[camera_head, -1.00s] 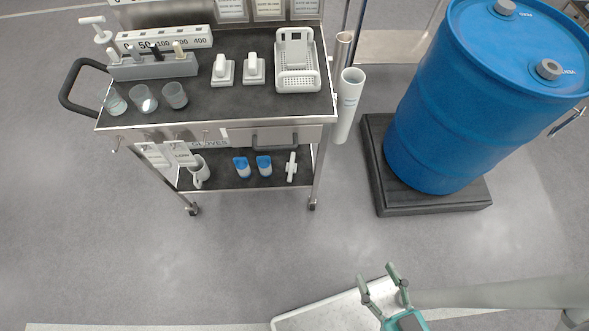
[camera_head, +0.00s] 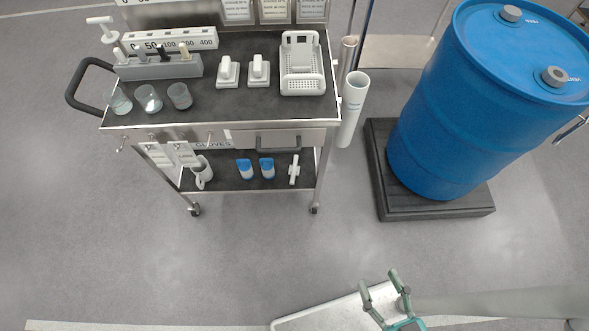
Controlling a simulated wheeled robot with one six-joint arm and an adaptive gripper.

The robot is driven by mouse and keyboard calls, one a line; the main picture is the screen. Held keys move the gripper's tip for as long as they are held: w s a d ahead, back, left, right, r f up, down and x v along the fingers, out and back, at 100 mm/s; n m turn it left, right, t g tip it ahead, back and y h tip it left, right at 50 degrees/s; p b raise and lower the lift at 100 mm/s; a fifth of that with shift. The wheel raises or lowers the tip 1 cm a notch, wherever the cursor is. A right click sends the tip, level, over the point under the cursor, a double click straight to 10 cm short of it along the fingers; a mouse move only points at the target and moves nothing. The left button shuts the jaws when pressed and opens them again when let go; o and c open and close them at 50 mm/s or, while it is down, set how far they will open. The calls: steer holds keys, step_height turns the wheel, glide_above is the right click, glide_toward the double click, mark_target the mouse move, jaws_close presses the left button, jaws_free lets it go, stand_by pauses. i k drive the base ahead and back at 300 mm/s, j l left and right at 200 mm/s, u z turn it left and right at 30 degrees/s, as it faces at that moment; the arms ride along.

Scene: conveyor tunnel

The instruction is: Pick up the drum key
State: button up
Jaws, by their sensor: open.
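A small white T-shaped tool (camera_head: 294,169) stands or lies on the right part of the cart's lower shelf; it looks most like the drum key, but I cannot be sure. Another white T-handled thing (camera_head: 101,25) rises at the upper left of the cart's top. My gripper (camera_head: 378,281) is at the bottom right of the view, its two fingers spread and empty. It is well apart from the cart, with open floor between, and touches neither T-shaped thing.
The steel cart (camera_head: 232,112) carries cups, a white basket (camera_head: 302,66) and two white-handled blocks on top. Blue-and-white bottles (camera_head: 244,169) and a white jug (camera_head: 202,172) share the lower shelf. A blue drum (camera_head: 452,110) stands on a dark pallet (camera_head: 437,208) at right. Floor before the cart is clear.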

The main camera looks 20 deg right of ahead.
mark_target(293, 171)
steer(key=i+j+z, duration=0.35)
steer(key=i+j, duration=0.25)
steer(key=i+j+z, duration=0.35)
steer(key=i+j, duration=0.2)
steer(key=j, duration=0.25)
steer(key=i+j+z, duration=0.2)
steer(key=j, duration=0.25)
